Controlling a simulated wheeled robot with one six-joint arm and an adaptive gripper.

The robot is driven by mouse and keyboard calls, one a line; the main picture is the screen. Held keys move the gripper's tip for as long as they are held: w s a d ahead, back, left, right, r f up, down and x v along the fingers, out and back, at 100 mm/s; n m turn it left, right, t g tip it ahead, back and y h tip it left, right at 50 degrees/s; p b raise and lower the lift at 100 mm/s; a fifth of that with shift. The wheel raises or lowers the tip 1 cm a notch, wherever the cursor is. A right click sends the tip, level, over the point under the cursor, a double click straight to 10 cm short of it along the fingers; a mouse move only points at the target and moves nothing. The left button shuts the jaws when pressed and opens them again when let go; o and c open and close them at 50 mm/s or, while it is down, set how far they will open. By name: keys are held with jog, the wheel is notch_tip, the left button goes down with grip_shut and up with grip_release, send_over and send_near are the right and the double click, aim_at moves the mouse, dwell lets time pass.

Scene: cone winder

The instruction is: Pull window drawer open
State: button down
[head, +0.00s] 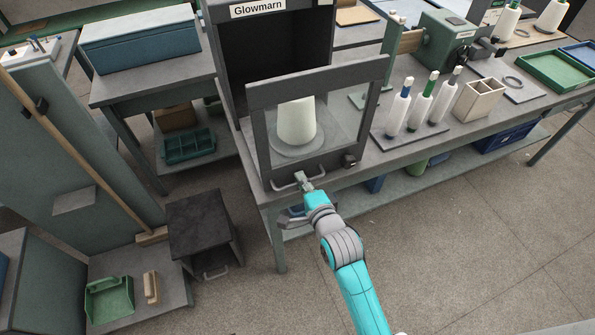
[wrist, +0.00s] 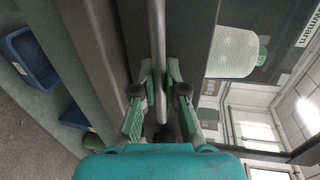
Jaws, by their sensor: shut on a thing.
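The window drawer (head: 256,132) has a dark grey frame around a clear pane. It stands at the front of the dark cabinet labelled Glowmarn (head: 258,8). A white cone (head: 297,120) shows through the pane, and it also shows in the wrist view (wrist: 232,52). The drawer's pale bar handle (head: 284,186) is low on the frame. In the wrist view the handle (wrist: 157,40) runs down between my fingers. My gripper (head: 303,181) is shut on this handle, with one finger on each side.
A bench beside the drawer holds white bobbins (head: 397,108), a beige divided box (head: 478,100) and a green tray (head: 555,70). A dark stand (head: 203,222) is on the floor at left. The floor right of my arm is clear.

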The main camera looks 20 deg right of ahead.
jog(key=shift+s, duration=0.3)
jog(key=c, duration=1.2)
grip_release()
jog(key=v, duration=1.2)
jog(key=s+n, duration=1.8)
jog(key=s, duration=1.1)
jog(key=shift+a+r+g, duration=0.3)
jog(key=shift+g, duration=0.1)
